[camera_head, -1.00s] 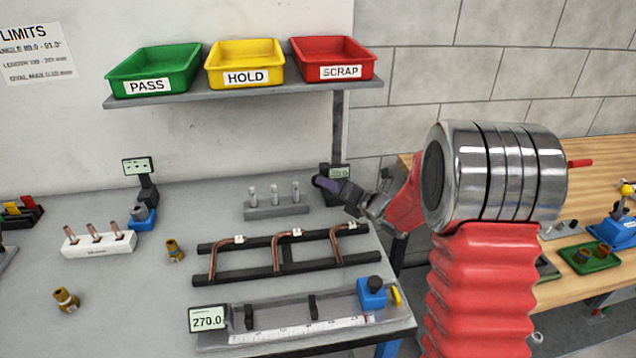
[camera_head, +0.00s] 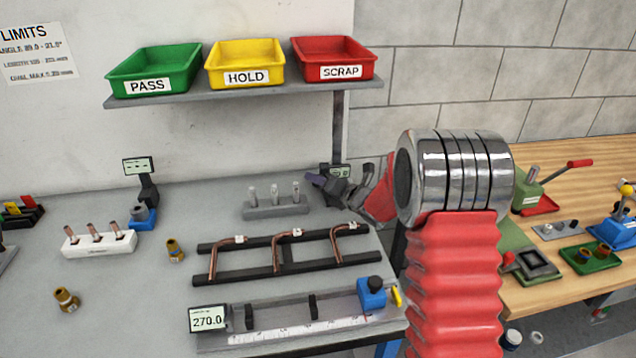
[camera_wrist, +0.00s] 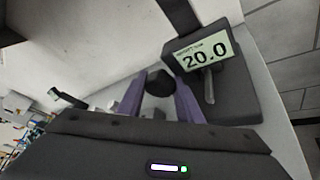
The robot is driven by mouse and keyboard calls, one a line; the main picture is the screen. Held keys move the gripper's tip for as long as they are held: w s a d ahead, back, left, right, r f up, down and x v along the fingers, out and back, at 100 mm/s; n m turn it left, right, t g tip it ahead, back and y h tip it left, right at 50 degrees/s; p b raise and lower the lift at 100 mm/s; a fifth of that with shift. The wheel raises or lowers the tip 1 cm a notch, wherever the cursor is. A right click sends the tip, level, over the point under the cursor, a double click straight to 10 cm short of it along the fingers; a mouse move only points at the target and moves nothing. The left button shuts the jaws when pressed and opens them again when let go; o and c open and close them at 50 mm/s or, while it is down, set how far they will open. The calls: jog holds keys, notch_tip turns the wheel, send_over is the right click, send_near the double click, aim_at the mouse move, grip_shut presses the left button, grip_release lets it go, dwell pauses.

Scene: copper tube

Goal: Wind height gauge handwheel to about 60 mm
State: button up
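The height gauge (camera_wrist: 235,85) is a dark grey block with a lit display (camera_wrist: 200,56) reading 20.0 in the wrist view. In the head view its display (camera_head: 341,171) shows at the bench's back right, the rest mostly behind my gripper. A round black knob, apparently the handwheel (camera_wrist: 159,82), sits left of the display. My gripper (camera_wrist: 159,84) has its purple fingers apart, one on each side of the knob. I cannot tell whether they touch it. In the head view my gripper (camera_head: 316,182) is small and partly merged with the gauge.
A grey block with several pins (camera_head: 275,210) stands just left of my gripper. A black rack (camera_head: 285,263) with bent copper tubes lies in front. A shelf (camera_head: 250,88) with green, yellow and red trays hangs above. A wooden bench (camera_head: 560,155) stands at right.

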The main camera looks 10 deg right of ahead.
jog(key=c, duration=0.4)
jog(key=shift+c, duration=0.2)
jog(key=shift+m, duration=0.3)
jog(key=shift+d+m+t+y, duration=0.1)
jog(key=shift+m+t+y, duration=0.45)
jog(key=shift+m, duration=0.5)
jog(key=shift+m+t+y, duration=0.45)
jog(key=shift+m+y, duration=0.2)
jog(key=shift+m, duration=0.4)
jog(key=o, duration=0.7)
jog(key=shift+o, duration=0.2)
